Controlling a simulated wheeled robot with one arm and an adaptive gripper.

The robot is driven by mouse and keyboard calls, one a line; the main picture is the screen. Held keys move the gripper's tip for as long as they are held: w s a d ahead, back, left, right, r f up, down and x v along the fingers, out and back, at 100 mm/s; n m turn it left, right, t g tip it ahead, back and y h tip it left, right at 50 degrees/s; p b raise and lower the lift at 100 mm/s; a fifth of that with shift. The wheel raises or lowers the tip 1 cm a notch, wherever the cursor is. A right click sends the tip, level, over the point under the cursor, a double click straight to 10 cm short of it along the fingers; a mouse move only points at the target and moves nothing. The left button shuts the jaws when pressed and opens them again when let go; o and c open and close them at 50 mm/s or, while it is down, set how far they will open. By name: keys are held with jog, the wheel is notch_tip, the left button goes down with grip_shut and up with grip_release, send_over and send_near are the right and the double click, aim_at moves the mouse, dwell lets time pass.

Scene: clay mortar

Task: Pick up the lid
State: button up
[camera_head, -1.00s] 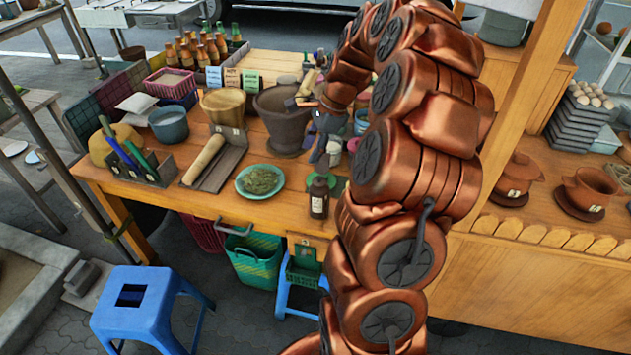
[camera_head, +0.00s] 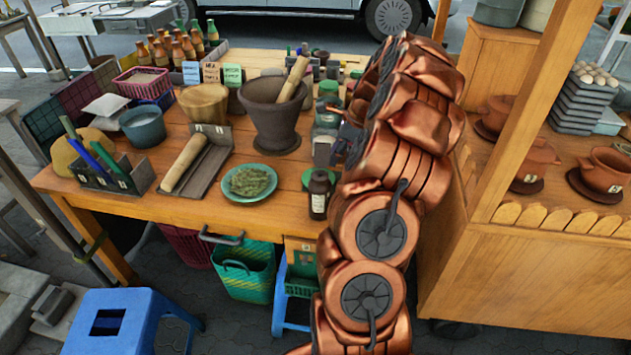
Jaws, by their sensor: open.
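My gripper (camera_head: 345,135) is at the right part of the wooden table, small and partly hidden behind my copper arm. It is open; I see nothing held in it. Small jars and containers stand close beside it, and I cannot tell whether it touches them. I cannot tell for sure which lid is meant. A clay pot (camera_head: 534,168) on the right-hand counter appears to have a domed lid (camera_head: 541,150). A green-topped jar (camera_head: 328,92) stands near my gripper.
A clay mortar (camera_head: 272,122) with a pestle (camera_head: 294,80) stands left of my gripper. A green plate of herbs (camera_head: 249,182) and a dark bottle (camera_head: 319,194) are near the front edge. A wooden post (camera_head: 545,85) rises before the right-hand counter. A blue stool (camera_head: 115,318) stands in front.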

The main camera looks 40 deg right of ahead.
jog(key=shift+w+a+f+p, duration=0.2)
jog(key=shift+w+a+f, duration=0.15)
jog(key=shift+f, duration=0.25)
jog(key=shift+w+a+f+p, duration=0.15)
jog(key=shift+w+a+f, duration=0.2)
jog(key=shift+f, duration=0.25)
jog(key=shift+p+x, duration=0.6)
jog(key=shift+x, duration=1.7)
grip_shut()
